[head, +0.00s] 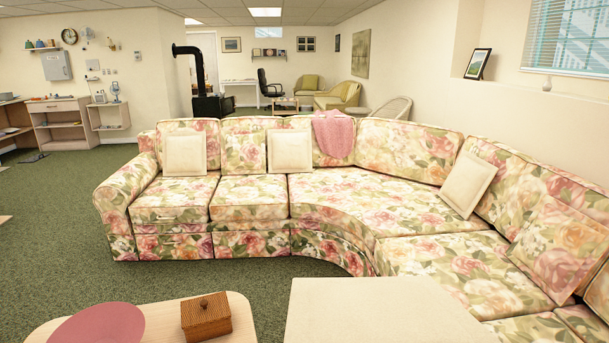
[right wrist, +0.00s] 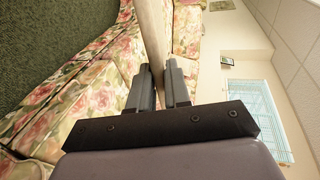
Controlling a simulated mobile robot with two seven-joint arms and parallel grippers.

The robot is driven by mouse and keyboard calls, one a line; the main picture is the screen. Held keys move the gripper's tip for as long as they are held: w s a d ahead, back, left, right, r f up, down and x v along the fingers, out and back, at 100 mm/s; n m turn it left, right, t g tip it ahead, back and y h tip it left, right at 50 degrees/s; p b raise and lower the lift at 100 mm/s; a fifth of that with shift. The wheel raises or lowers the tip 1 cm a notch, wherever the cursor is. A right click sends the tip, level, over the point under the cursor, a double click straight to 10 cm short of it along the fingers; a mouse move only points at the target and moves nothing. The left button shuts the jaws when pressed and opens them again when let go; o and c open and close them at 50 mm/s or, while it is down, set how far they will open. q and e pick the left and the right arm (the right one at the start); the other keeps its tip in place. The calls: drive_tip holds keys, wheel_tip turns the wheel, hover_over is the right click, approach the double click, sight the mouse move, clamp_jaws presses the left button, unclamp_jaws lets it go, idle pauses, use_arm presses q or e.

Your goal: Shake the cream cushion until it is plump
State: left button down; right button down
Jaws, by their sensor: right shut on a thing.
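A cream cushion (right wrist: 152,42) shows edge-on between the fingers of my right gripper (right wrist: 160,85) in the right wrist view. The gripper is shut on it. In the head view a large flat cream shape (head: 385,310) fills the bottom middle, close to the camera; it looks like this same cushion, with its lower part cut off by the frame. Neither gripper shows in the head view, and my left gripper is in no view.
A floral corner sofa (head: 345,205) curves ahead, with several cushions and a pink throw (head: 334,135) on it. A coffee table (head: 240,322) at bottom left carries a wooden box (head: 206,318) and a flat pink thing (head: 98,325). Green carpet (head: 55,235) lies free at left.

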drive_tip(key=shift+r, duration=0.1)
wheel_tip(320, 180, up, 5)
drive_tip(key=shift+f, duration=0.15)
wheel_tip(320, 180, down, 4)
drive_tip(key=shift+f, duration=0.45)
drive_tip(key=shift+r, duration=2.35)
wheel_tip(320, 180, down, 5)
drive_tip(key=shift+r, duration=0.25)
